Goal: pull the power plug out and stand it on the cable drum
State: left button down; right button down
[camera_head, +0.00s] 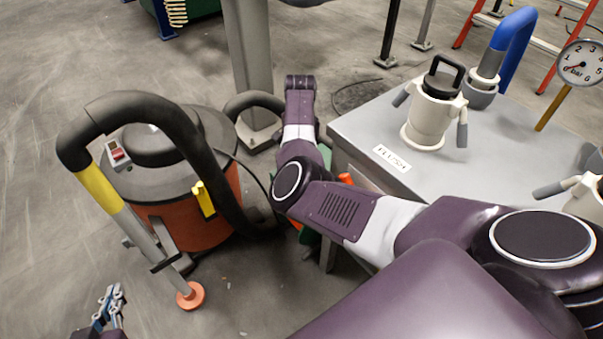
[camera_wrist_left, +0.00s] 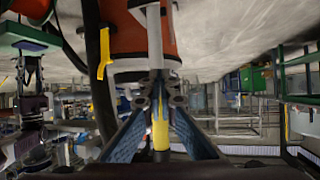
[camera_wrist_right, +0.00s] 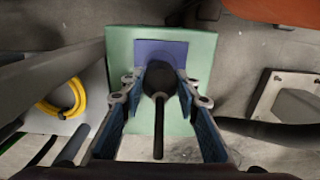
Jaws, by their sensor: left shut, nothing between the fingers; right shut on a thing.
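The power plug (camera_wrist_right: 160,78) is black with a round body and a straight dark lead, in the right wrist view. My right gripper (camera_wrist_right: 160,88) is shut on it, with a finger on each side. Behind it is a green square surface (camera_wrist_right: 118,48) with a blue square patch (camera_wrist_right: 178,50); I cannot tell whether they touch. In the head view my right arm hides the plug and right gripper; only bits of green show beside it. My left gripper (camera_head: 113,302) is shut and empty at the lower left. I cannot make out the cable drum for sure.
An orange and black vacuum cleaner (camera_head: 205,215) with a thick black hose (camera_head: 190,135) stands left of my right arm. A grey table (camera_head: 480,150) with a white canister (camera_head: 432,115) is at the right. A yellow coil (camera_wrist_right: 65,100) shows in the right wrist view.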

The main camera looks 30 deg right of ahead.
jog(key=shift+r, duration=0.25)
jog(key=shift+r+p, duration=0.35)
jog(key=shift+p, duration=0.25)
jog(key=shift+r+p, duration=0.35)
jog(key=shift+p, duration=0.1)
pick_arm(q)
jog(key=s+a+f+g+y, duration=0.1)
jog(key=s+a+f+g, duration=0.3)
jog(key=s+f+g, duration=0.3)
jog(key=shift+s+a+f+y, duration=0.15)
jog(key=shift+s+f+y, duration=0.45)
jog(key=shift+s, duration=1.95)
pick_arm(e)
jog(key=shift+r, duration=0.2)
pick_arm(q)
jog(key=shift+f, duration=0.15)
